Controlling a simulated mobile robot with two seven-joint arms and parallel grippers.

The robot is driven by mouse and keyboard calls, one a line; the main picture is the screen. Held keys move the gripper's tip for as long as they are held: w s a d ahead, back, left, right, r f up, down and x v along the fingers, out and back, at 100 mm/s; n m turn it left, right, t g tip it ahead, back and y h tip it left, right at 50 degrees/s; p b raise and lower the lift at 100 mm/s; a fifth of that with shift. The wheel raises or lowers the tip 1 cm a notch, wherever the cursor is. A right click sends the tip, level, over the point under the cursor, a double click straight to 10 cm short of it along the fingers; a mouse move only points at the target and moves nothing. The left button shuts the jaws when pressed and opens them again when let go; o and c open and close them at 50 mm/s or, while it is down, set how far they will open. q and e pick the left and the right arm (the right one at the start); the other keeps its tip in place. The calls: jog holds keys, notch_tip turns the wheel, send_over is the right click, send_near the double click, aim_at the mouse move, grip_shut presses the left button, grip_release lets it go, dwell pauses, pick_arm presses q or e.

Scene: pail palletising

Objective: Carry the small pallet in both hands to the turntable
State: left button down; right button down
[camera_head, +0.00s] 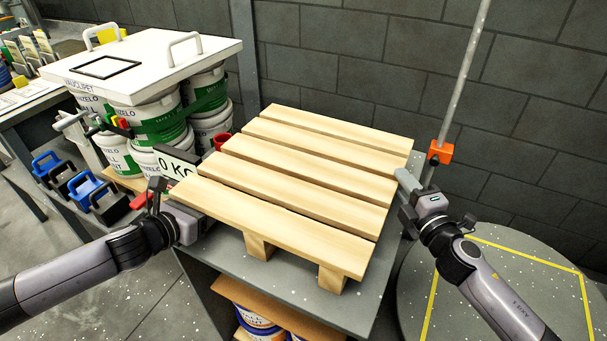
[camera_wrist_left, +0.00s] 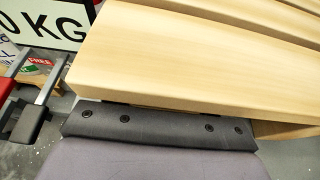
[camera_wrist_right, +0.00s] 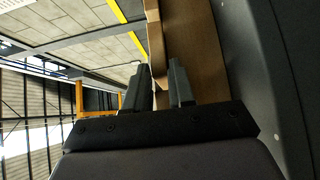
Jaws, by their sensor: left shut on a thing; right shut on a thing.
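The small pallet (camera_head: 300,170) is pale slatted wood and lies over a grey table, on wooden blocks that show at its near edge. My left gripper (camera_head: 192,222) is shut on its left near side; in the left wrist view the pallet's end board (camera_wrist_left: 190,60) fills the space ahead and hides the fingertips. My right gripper (camera_head: 408,188) is at the pallet's right edge; in the right wrist view its two fingers (camera_wrist_right: 160,85) are at the wooden board (camera_wrist_right: 200,60). The grey round turntable (camera_head: 520,300) with a yellow outline is at the right, on a lower level.
Strapped white pails (camera_head: 160,125) under a white lid board (camera_head: 145,65) stand left of the pallet, beside a "0 KG" sign (camera_head: 175,163). Blue and black handled items (camera_head: 88,190) are at the left. A pole with an orange clamp (camera_head: 440,152) rises near the turntable. A block wall closes the back.

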aim_at(198, 189)
jog(key=shift+d, duration=0.1)
dwell(0.8)
